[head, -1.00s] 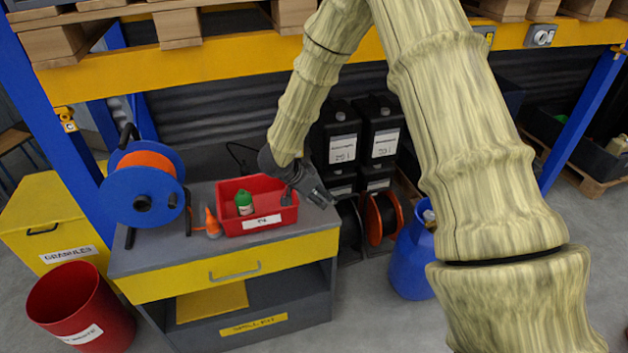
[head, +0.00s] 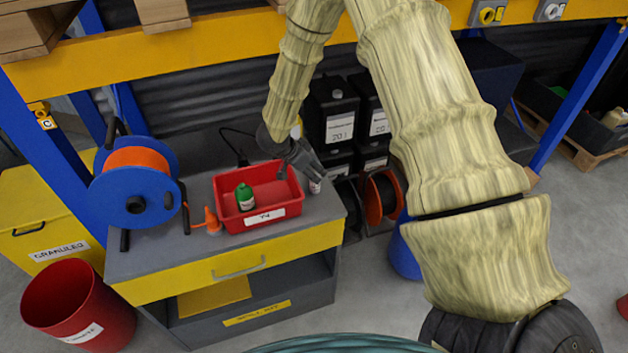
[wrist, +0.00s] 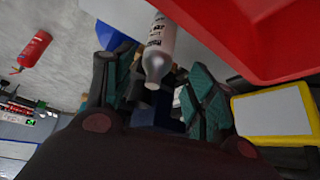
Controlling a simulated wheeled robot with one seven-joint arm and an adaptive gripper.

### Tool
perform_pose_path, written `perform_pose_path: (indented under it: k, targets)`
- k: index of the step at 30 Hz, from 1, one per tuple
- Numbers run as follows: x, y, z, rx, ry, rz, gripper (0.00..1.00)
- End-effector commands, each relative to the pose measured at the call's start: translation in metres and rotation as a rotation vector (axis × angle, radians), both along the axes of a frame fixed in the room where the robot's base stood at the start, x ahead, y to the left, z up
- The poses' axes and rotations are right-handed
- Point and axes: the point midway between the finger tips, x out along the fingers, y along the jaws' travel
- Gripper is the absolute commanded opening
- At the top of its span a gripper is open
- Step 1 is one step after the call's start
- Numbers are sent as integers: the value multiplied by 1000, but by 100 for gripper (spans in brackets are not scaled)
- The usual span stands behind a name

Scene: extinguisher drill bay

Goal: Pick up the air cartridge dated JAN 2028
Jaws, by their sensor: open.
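A small pale cartridge (head: 316,184) stands on the grey bench just right of the red tray, partly hidden by my gripper (head: 299,167). In the wrist view a white cartridge (wrist: 160,42) with dark print appears between my spread fingers (wrist: 155,62); the print is too blurred to read a date. My gripper is open, and I see no finger clearly touching the cartridge. A green bottle (head: 244,196) with a white label stands inside the red tray (head: 265,224); its print is also unreadable.
Dark canisters (head: 331,108) are behind the bench. A yellow beam (head: 230,38) crosses above. The tray wall (wrist: 265,40) is close to my fingers in the wrist view.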

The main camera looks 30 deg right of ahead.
Motion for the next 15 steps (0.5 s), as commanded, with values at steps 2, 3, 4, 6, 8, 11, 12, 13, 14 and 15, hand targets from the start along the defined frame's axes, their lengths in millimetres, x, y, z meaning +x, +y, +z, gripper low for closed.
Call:
perform_pose_path:
  k: [2,3,4,6,8,11,12,13,14,15]
  targets:
    - [0,-2,-1,0,-1,1,56]
    - [0,-4,-3,0,0,1,56]
    - [0,-6,-4,0,0,1,56]
    - [-1,-12,-10,-1,2,2,56]
    - [0,-17,-14,0,2,3,56]
    - [0,-23,-24,0,1,4,56]
    - [1,-25,-28,0,0,4,56]
    - [1,-26,-30,0,0,4,56]
    - [1,-28,-32,0,0,4,56]
    - [2,-29,-34,0,0,4,56]
